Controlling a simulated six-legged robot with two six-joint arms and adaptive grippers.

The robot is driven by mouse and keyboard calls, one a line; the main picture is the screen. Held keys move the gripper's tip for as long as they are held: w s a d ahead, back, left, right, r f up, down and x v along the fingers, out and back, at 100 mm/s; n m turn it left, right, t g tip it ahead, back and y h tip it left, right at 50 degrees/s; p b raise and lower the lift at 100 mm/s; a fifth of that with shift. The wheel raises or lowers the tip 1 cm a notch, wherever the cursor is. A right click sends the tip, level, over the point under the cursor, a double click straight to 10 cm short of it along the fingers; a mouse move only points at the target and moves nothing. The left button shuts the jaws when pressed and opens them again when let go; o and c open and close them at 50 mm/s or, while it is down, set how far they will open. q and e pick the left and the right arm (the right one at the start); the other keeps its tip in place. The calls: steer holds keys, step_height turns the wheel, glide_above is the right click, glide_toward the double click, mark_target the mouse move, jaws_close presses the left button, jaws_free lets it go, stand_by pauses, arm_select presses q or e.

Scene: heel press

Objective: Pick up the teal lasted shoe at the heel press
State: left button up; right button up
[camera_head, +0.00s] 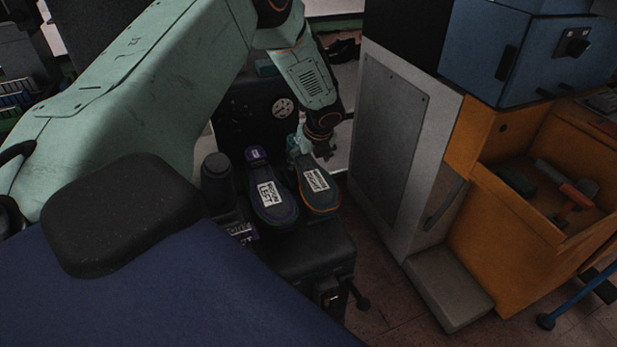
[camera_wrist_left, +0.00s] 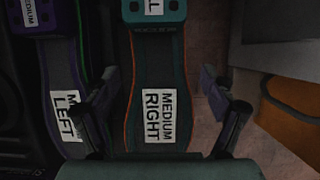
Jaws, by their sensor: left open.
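The teal lasted shoe (camera_head: 320,201) lies sole up on the black press, its sole edged in orange and its label reading "MEDIUM RIGHT". Its teal block shows at the far end. In the left wrist view the shoe (camera_wrist_left: 155,65) runs up the middle of the picture. My left gripper (camera_head: 325,152) is open and empty near the shoe's far end. In the wrist view the fingers (camera_wrist_left: 160,82) stand on either side of the shoe; I cannot tell the height gap. My right gripper is not in view.
A purple shoe (camera_head: 275,208) labelled "MEDIUM LEFT" lies close on the left; the left finger overlaps its edge in the wrist view. A grey cabinet (camera_head: 392,140) stands to the right, with an orange bin (camera_head: 500,240) of tools beyond. Floor (camera_head: 375,290) shows between press and cabinet.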

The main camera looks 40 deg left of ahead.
mark_target(307, 166)
arm_select(q)
steer(key=x, duration=0.1)
steer(key=b+x, duration=0.1)
steer(key=x, duration=0.2)
steer(key=shift+s+d+f+b, duration=0.1)
steer(key=shift+s+f+b, duration=0.15)
steer(key=shift+f+b, duration=0.15)
steer(key=shift+w+f, duration=0.1)
steer(key=shift+f, duration=0.15)
steer(key=shift+w+a+f, duration=0.1)
steer(key=shift+a+f, duration=0.1)
steer(key=shift+a, duration=0.2)
steer(key=shift+d+r, duration=0.2)
steer(key=c, duration=0.5)
steer(key=shift+a+f, duration=0.15)
steer(key=c, duration=0.9)
steer(key=shift+c, duration=0.5)
steer(key=shift+r, duration=0.25)
